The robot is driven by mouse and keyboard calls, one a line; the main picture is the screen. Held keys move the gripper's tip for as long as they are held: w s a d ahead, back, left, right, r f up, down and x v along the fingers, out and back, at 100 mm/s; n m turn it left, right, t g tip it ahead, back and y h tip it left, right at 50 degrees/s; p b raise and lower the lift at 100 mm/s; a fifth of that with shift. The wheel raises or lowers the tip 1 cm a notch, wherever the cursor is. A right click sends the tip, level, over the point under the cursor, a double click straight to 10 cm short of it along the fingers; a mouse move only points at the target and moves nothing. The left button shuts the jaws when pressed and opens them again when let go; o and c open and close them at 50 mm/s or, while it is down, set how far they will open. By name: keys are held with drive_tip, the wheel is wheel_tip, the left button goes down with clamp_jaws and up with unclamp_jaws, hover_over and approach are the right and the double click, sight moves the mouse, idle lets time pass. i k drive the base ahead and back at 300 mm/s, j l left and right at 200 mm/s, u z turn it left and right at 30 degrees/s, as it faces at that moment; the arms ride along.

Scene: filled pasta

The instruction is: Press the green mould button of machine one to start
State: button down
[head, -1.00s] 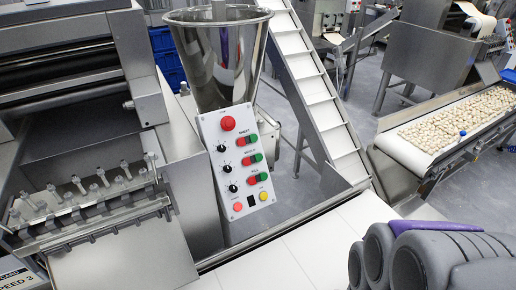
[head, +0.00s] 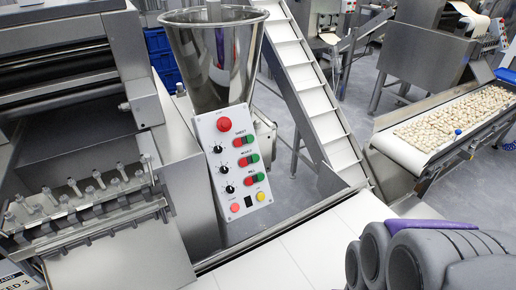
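The white control panel (head: 205,130) of the machine stands tilted in front of a steel hopper (head: 190,55), left of the picture's middle. Its button pairs are labelled for sheet, mould and fill. The mould pair is the middle one, with a green button (head: 254,158) beside a red button (head: 246,161). Nothing covers the panel. My arm's grey and purple links show at the lower right, well apart from the panel. My gripper is not in view.
The panel also carries a large red button (head: 224,124), black knobs and small lower buttons. A white conveyor belt (head: 310,250) runs in front. An inclined conveyor (head: 315,100) rises behind. A pasta-laden conveyor (head: 400,150) stands at the right, with grey floor between.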

sight(256, 158)
drive_tip(key=i+l, duration=0.1)
drive_tip(key=l, duration=0.45)
drive_tip(key=i+l, duration=0.1)
drive_tip(key=l, duration=0.45)
drive_tip(key=u, duration=1.65)
